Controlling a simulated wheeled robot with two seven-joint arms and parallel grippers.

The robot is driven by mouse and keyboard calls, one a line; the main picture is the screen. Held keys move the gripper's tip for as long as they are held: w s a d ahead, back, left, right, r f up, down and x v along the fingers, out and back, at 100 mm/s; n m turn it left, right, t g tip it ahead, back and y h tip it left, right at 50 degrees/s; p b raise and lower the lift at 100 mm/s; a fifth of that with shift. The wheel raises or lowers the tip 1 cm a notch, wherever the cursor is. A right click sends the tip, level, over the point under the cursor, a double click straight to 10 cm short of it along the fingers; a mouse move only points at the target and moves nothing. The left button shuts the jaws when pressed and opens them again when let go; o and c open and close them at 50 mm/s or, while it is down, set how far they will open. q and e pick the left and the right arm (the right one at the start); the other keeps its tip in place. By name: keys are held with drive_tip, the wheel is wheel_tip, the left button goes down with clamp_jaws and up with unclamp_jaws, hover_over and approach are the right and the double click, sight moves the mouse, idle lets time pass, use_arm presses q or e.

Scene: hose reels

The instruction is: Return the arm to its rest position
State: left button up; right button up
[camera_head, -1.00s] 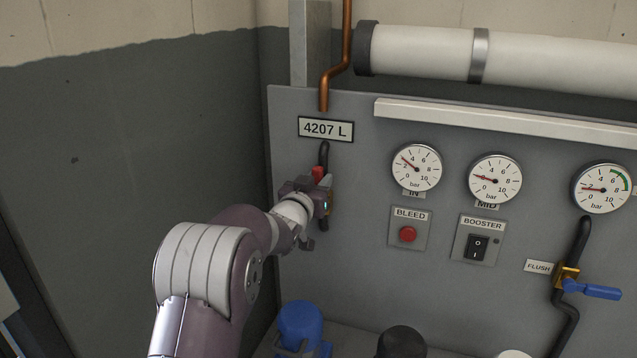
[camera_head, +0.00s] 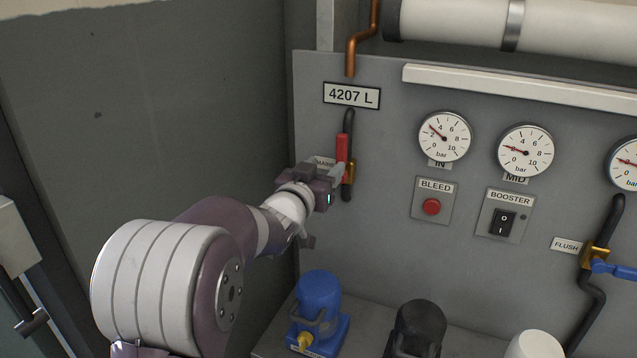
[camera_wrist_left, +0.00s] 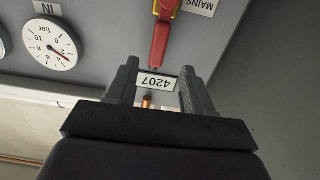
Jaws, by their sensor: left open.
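My left gripper (camera_head: 338,178) is in front of the grey panel, beside the red valve handle (camera_head: 342,150) under the 4207 L label. In the left wrist view its two fingers (camera_wrist_left: 158,80) are apart with nothing between them. The red handle (camera_wrist_left: 160,38) shows there beyond the fingertips, next to the MAINS label. In the head view the handle stands upright, in line with the black hose, and the brass valve body is partly behind the gripper. My right gripper is not in view.
The panel carries gauges (camera_head: 444,137), a red BLEED button (camera_head: 431,207), a BOOSTER switch (camera_head: 504,222) and a blue FLUSH handle (camera_head: 613,269). Blue (camera_head: 318,295) and black (camera_head: 420,325) units stand on a ledge below. A dark wall (camera_head: 180,130) is at left.

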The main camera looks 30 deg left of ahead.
use_arm(q)
drive_tip(key=s, duration=0.2)
drive_tip(key=shift+s+d, duration=0.1)
drive_tip(key=shift+s, duration=0.2)
drive_tip(key=s+f+n+g+y, duration=0.1)
drive_tip(key=s+f+g, duration=0.4)
drive_tip(key=f, duration=0.4)
drive_tip(key=s+f+g, duration=0.4)
drive_tip(key=f, duration=0.4)
drive_tip(key=s+d+f+m+g+h, duration=0.2)
drive_tip(key=s+d+f+g, duration=0.5)
drive_tip(key=s+d, duration=0.5)
wheel_tip(320, 180, down, 2)
drive_tip(key=shift+s+g, duration=0.3)
drive_tip(key=shift+s, duration=0.95)
